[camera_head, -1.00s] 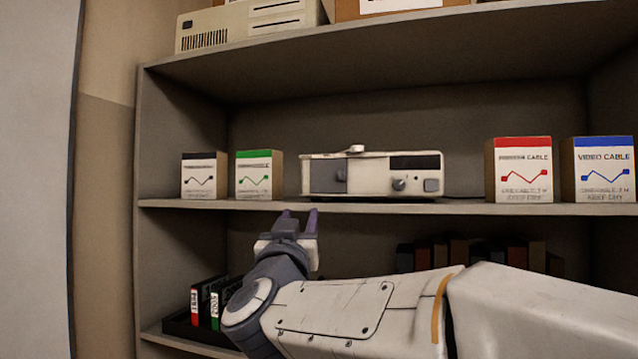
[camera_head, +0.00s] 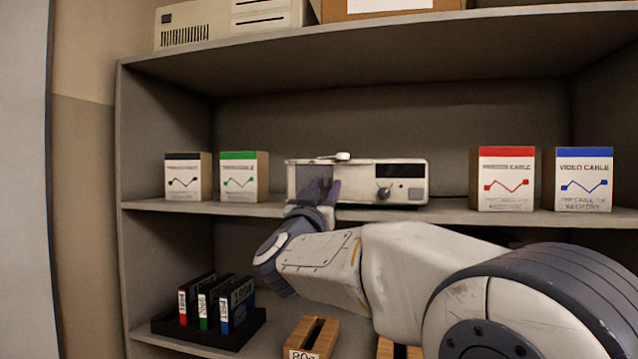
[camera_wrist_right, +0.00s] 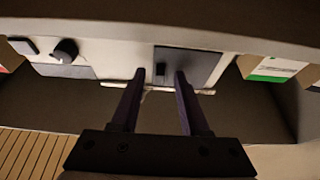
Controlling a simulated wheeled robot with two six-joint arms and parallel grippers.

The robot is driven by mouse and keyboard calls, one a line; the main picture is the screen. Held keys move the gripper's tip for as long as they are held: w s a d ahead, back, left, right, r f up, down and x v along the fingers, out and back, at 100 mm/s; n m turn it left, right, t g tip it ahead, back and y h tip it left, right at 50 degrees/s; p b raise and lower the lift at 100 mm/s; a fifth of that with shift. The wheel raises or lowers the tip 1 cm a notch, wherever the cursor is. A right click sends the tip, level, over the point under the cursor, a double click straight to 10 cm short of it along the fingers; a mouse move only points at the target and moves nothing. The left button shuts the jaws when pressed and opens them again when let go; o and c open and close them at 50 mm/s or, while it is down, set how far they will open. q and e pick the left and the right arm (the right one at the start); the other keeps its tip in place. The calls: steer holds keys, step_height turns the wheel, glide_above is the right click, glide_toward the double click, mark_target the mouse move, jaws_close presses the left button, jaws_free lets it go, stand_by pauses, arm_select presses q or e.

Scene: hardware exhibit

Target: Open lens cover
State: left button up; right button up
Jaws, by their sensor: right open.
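A white projector-like device (camera_head: 357,176) sits on the middle shelf. The grey lens cover (camera_head: 308,178) is the flat panel on the left of its front, partly hidden by my right gripper (camera_head: 321,190). In the right wrist view the cover (camera_wrist_right: 200,63) appears upside down, flat on the front, with a small dark handle (camera_wrist_right: 160,69). My right gripper (camera_wrist_right: 159,76) is open, and the handle appears between its fingertips in that view. I cannot tell whether the fingers touch it. My left gripper is not in view.
The shelf edge (camera_head: 400,213) runs just below the device. A green-topped box (camera_head: 240,180) stands to its left and a red-topped cable box (camera_head: 502,182) to its right. A black tray (camera_head: 240,334) with several cartridges is on the lower shelf, near wooden holders (camera_head: 312,335).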

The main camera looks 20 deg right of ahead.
jaws_close()
stand_by(1.4)
